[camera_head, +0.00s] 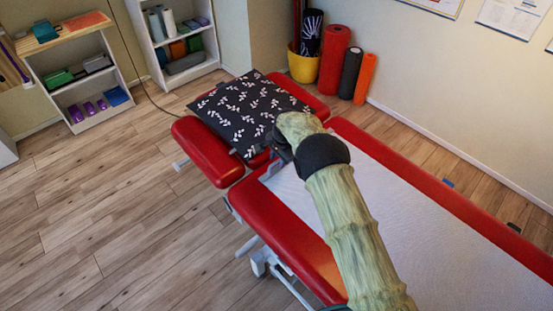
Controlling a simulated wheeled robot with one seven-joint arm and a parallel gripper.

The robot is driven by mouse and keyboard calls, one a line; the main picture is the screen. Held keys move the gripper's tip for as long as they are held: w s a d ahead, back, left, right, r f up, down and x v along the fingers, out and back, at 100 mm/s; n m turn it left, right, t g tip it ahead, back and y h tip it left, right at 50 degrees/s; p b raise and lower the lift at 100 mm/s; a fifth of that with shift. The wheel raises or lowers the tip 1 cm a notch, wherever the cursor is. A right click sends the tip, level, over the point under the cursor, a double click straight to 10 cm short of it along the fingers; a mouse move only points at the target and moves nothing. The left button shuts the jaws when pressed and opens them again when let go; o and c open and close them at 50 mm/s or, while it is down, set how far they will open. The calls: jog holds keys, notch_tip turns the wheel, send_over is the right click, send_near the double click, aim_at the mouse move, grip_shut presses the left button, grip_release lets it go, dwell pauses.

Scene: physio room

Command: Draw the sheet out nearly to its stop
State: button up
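A white sheet (418,230) lies along the middle of the red treatment table (272,222), with red padding showing along both sides. Its far end lies close to the gap before the headrest, partly hidden by my arm. My gripper (272,160) is at that far end, near the sheet's left corner, above the gap beside the patterned pillow. My wrist covers most of the gripper, so I cannot tell whether its fingers are open or shut, or whether they touch the sheet.
A black pillow with white leaves (245,107) lies on the red headrest (205,150). Rolled mats (334,60) and a yellow bin (302,66) stand by the wall. Shelves (82,75) stand at the back left. The wooden floor (110,220) left of the table is clear.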

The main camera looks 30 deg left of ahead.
jog(key=shift+s+a, duration=0.15)
jog(key=shift+r, duration=0.2)
jog(key=s+d+r+b, duration=0.1)
jog(key=d+r, duration=0.2)
jog(key=r, duration=1.3)
jog(key=shift+d+r, duration=0.2)
jog(key=shift+r, duration=0.1)
